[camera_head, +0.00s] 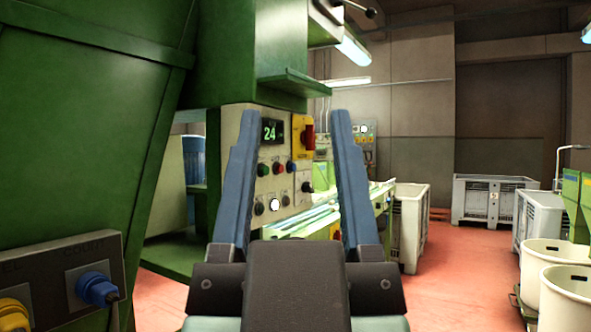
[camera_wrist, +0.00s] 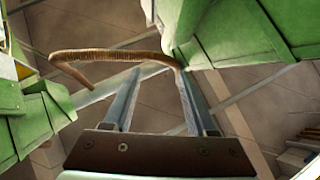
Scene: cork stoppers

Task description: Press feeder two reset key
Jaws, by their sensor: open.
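A pale control panel (camera_head: 284,200) on a green machine shows between and behind my gripper fingers in the head view. It has a green display reading 24, a red switch on a yellow plate (camera_head: 303,136), and several round buttons and knobs, among them green, red, blue, black and white. I cannot read which one is the feeder two reset key. My gripper (camera_head: 294,118) is open and empty, its two blue fingers raised in front of the panel. The left finger hides part of the panel's left side. In the wrist view the gripper (camera_wrist: 155,85) is also open, with nothing between the fingers.
A large green machine body (camera_head: 80,130) fills the left. A grey box with blue and yellow connectors (camera_head: 97,288) is at lower left. Grey bins (camera_head: 490,200) and white tubs (camera_head: 565,298) stand at right. The red floor (camera_head: 460,265) between is clear. A ribbed brown hose (camera_wrist: 110,55) crosses the wrist view.

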